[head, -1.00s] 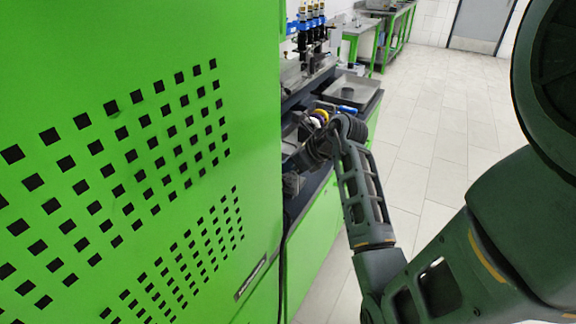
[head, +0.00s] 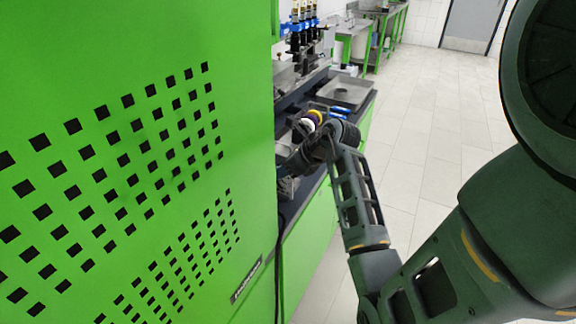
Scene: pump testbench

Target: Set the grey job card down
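My arm reaches from the right over the green bench, and its wrist bends in toward the bench top (head: 360,108). My gripper is not clearly visible; the wrist and the green cabinet at the left hide the place where the fingers are. No grey job card can be made out in the head view.
A large green perforated cabinet (head: 120,160) fills the left side. Blue and black pump parts (head: 303,36) stand behind. The tiled floor (head: 440,110) at right is clear.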

